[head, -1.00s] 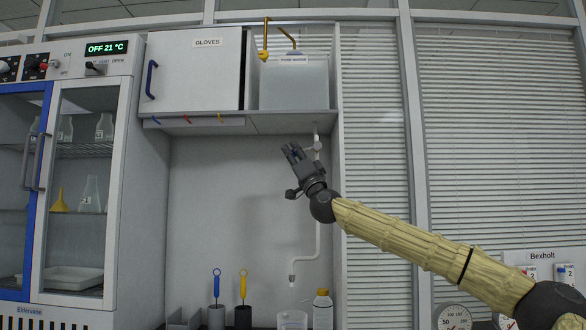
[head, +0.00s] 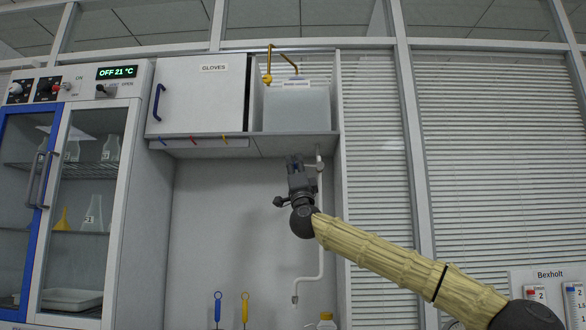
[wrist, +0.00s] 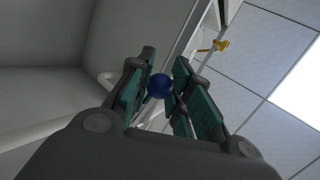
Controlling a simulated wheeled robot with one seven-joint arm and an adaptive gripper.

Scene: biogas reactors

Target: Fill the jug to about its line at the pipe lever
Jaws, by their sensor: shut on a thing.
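My gripper (head: 297,165) is raised beside the white pipe (head: 320,195), just under the shelf. In the wrist view its fingers (wrist: 159,88) are closed around a blue ball knob (wrist: 159,85). The knob seems to be the end of the pipe lever (head: 311,166), whose pale arm shows between gripper and pipe in the head view. The pipe runs down from the shelf and bends left to a spout (head: 295,299). The jug is below the head picture now, so its line and any water level are hidden. I cannot make out a stream at the spout.
The shelf (head: 245,146) with the gloves cabinet (head: 198,95) and the water tank (head: 297,107) is close above my gripper. A yellow-capped bottle (head: 326,318) stands low, right of the spout. A glass-door cabinet (head: 85,190) is at left.

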